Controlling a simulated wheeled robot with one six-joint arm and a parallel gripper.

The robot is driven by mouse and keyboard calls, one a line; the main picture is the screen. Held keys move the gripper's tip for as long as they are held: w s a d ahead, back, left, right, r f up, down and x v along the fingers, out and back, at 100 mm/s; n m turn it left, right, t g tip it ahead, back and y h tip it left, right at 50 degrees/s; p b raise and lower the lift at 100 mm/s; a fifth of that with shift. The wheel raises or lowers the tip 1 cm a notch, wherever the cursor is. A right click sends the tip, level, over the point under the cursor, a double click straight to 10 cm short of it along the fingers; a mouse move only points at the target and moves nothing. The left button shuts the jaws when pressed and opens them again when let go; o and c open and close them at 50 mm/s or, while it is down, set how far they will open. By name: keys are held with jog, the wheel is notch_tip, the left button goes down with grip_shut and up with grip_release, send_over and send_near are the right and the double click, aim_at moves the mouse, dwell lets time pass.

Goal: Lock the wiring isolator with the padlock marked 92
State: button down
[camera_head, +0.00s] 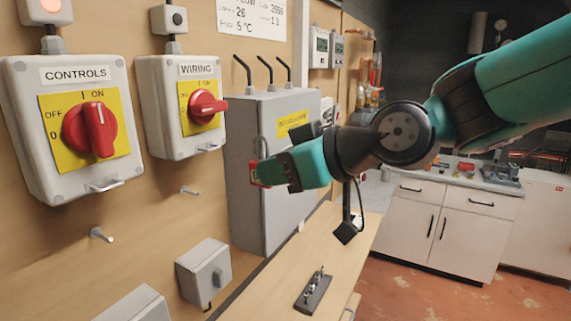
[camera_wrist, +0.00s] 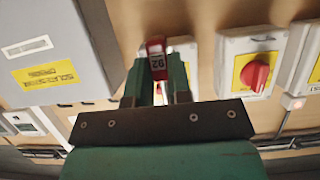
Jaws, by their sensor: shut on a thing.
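The wiring isolator (camera_head: 184,105) is a white box on the wall with a yellow plate. Its red knob (camera_head: 207,106) lies sideways, and a metal loop shows at the box's lower edge. My gripper (camera_head: 272,170) is shut on a red padlock (camera_head: 256,175), right of and below the isolator and apart from it. In the wrist view the padlock (camera_wrist: 156,58) sits between the fingers (camera_wrist: 157,85), its white label reading 92. Its shackle stands upward in the head view. An isolator behind it is partly hidden.
The controls isolator (camera_head: 76,125) is left of the wiring one, its knob upright at ON. A grey box (camera_head: 270,215) with bent rods on top stands close behind my gripper. Wall hooks (camera_head: 101,234) and a small grey box (camera_head: 204,273) are below. A bench (camera_head: 345,265) runs along the wall.

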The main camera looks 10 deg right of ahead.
jog(key=w+a+p, duration=0.1)
jog(key=w+a, duration=0.3)
jog(key=a, duration=0.1)
jog(key=shift+a, duration=0.15)
dwell(1.0)
jog(key=shift+w+a+b, duration=0.1)
jog(key=shift+w+b, duration=0.05)
jog(key=shift+b, duration=0.4)
dwell(1.0)
jog(key=shift+w+a, duration=0.7)
jog(key=shift+a, duration=0.2)
dwell(1.4)
jog(key=shift+r, duration=0.15)
dwell(1.2)
jog(key=shift+f+b, duration=1.3)
jog(key=shift+b, duration=0.05)
